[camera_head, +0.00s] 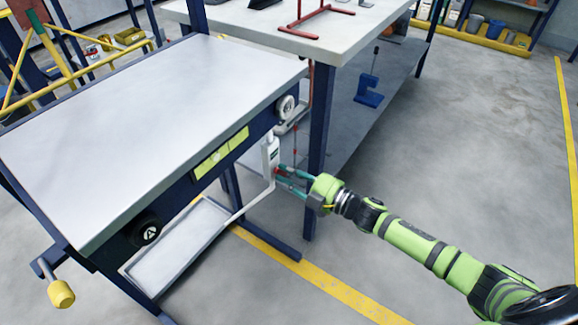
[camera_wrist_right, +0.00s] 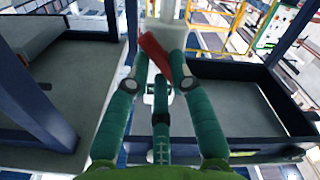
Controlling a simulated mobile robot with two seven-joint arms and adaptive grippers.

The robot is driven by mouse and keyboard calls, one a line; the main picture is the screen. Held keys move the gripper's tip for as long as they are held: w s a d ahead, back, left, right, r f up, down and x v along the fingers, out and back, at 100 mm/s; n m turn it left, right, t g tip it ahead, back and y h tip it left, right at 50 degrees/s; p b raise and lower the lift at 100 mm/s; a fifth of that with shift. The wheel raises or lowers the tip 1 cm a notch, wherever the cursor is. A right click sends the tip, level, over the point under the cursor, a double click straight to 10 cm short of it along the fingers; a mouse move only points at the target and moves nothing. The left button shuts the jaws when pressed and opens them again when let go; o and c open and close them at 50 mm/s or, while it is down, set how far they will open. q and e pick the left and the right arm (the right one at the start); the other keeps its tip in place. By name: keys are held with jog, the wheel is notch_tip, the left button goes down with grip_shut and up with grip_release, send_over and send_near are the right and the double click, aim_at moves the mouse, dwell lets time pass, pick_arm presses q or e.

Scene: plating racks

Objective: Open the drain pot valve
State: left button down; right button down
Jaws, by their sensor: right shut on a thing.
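The drain pot (camera_head: 271,152) is a narrow pale grey body at the front right corner of the workbench. It also shows at the top of the right wrist view (camera_wrist_right: 166,12). Its valve has a red handle (camera_wrist_right: 154,52), seen slanting between my fingers in that view. My right gripper (camera_head: 281,176) reaches in from the right, its green fingers shut on the red handle. In the head view the fingers mostly hide the handle. The handle's exact angle to the pot is hard to tell. My left gripper is not in view.
A grey-topped workbench (camera_head: 150,110) stands at left, with a pale tray (camera_head: 180,245) low under its front edge. A second table (camera_head: 290,30) stands behind, its blue leg (camera_head: 318,150) close behind my right gripper. Open floor lies to the right.

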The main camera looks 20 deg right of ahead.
pick_arm(q)
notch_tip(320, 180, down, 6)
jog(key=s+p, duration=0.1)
jog(key=p, duration=0.2)
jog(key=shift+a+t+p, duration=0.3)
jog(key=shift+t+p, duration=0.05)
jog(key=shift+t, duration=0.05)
pick_arm(e)
jog(key=shift+w+m, duration=0.1)
jog(key=shift+m, duration=3.6)
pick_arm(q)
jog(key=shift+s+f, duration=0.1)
pick_arm(e)
jog(key=c, duration=1.1)
grip_release()
jog(key=shift+f, duration=0.1)
jog(key=v, duration=1.2)
